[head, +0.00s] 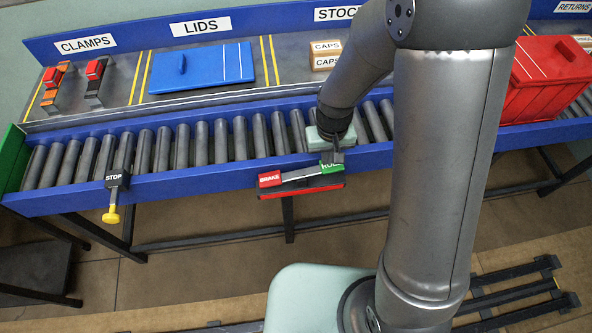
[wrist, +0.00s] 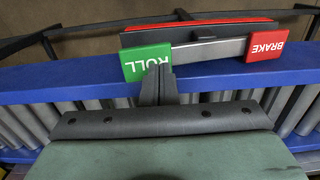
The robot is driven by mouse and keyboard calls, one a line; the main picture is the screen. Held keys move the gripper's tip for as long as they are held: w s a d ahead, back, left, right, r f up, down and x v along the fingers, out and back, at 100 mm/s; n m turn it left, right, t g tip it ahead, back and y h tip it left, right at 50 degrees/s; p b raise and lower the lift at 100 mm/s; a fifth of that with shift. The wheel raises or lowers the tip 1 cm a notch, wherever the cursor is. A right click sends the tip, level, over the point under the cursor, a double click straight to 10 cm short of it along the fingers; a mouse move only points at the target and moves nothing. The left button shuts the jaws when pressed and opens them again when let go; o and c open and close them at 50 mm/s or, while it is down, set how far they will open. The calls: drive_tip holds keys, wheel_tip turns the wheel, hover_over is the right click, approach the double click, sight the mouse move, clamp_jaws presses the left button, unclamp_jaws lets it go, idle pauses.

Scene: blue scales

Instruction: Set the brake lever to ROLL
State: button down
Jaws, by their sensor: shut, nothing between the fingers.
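The brake lever unit is on the front of the blue conveyor rail. In the head view its red BRAKE plate (head: 270,179) is on the left and its green ROLL plate (head: 331,170) on the right, partly behind my fingers. A grey bar (wrist: 208,51) runs between the plates. A black bar with a red strip (head: 303,193) lies along the unit's outer side; I cannot tell which part is the lever. My gripper (wrist: 158,84) is shut and empty, its fingertips at the inner edge of the ROLL plate (wrist: 147,63). I cannot tell if they touch.
The roller conveyor (head: 213,143) runs behind the unit. A STOP knob with a yellow end (head: 113,196) hangs at the left. A red crate (head: 548,75) stands on the right. A blue lid (head: 203,68) and clamps lie on the back shelf. The floor in front of the rail is partly open.

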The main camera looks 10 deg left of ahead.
drive_tip(key=shift+f+b, duration=1.3)
drive_tip(key=shift+f, duration=0.25)
idle(0.5)
drive_tip(key=shift+r, duration=0.15)
drive_tip(key=shift+r+p, duration=2.55)
drive_tip(key=shift+r, duration=0.85)
drive_tip(key=s+d+r+m, duration=0.2)
drive_tip(key=s+d+r, duration=0.9)
drive_tip(key=s+r, duration=0.3)
drive_tip(key=shift+s+r+m, duration=0.4)
drive_tip(key=shift+s, duration=0.15)
